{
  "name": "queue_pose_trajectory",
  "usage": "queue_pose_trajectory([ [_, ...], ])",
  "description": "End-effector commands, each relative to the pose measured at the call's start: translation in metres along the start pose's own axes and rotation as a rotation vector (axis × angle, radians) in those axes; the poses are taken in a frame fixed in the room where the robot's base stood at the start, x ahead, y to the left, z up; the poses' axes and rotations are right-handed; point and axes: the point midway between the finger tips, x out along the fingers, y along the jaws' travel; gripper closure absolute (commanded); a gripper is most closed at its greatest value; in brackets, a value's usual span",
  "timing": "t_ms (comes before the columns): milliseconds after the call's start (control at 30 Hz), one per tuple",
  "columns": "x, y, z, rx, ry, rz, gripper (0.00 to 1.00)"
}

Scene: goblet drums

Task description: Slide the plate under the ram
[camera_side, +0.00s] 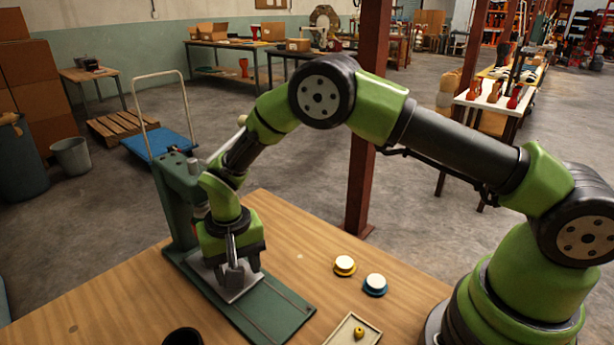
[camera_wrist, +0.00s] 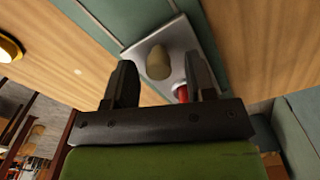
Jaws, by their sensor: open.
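The plate (camera_wrist: 165,37) is a silver metal sheet on the green base (camera_side: 268,312) of the press (camera_side: 178,200). Its edge also shows in the side view (camera_side: 203,268), partly behind my gripper. A beige rounded knob (camera_wrist: 158,63) stands on the plate. My gripper (camera_side: 243,275) is low over the plate, pointing down. In the wrist view its open fingers (camera_wrist: 158,68) show one on each side of the knob; I cannot tell whether they touch it. A small red thing (camera_wrist: 181,92) shows beside the right finger. The ram is mostly hidden behind my arm.
Two round pieces, one yellow-rimmed (camera_side: 344,265) and one blue-rimmed (camera_side: 375,285), lie right of the press. A tray (camera_side: 340,333) with a small yellow piece and a dark round container (camera_side: 183,337) are at the front. The wooden table (camera_side: 290,230) is otherwise clear.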

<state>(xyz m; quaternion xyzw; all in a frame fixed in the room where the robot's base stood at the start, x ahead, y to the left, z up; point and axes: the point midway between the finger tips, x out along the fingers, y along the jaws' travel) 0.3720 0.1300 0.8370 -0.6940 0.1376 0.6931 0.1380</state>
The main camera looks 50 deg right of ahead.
Motion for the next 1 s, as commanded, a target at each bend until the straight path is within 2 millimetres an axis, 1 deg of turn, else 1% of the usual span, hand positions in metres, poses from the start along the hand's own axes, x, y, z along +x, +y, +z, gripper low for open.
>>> queue_pose_trajectory([
  [167,0.000,0.005,0.014,-0.003,-0.002,0.002,0.49],
  [267,0.000,0.010,0.028,-0.003,-0.003,0.003,0.49],
  [667,-0.001,0.038,0.092,-0.002,-0.004,0.002,0.49],
  [733,-0.018,0.036,0.089,0.000,0.005,-0.007,0.49],
  [1000,-0.075,0.036,0.089,0.001,0.004,-0.006,0.49],
])
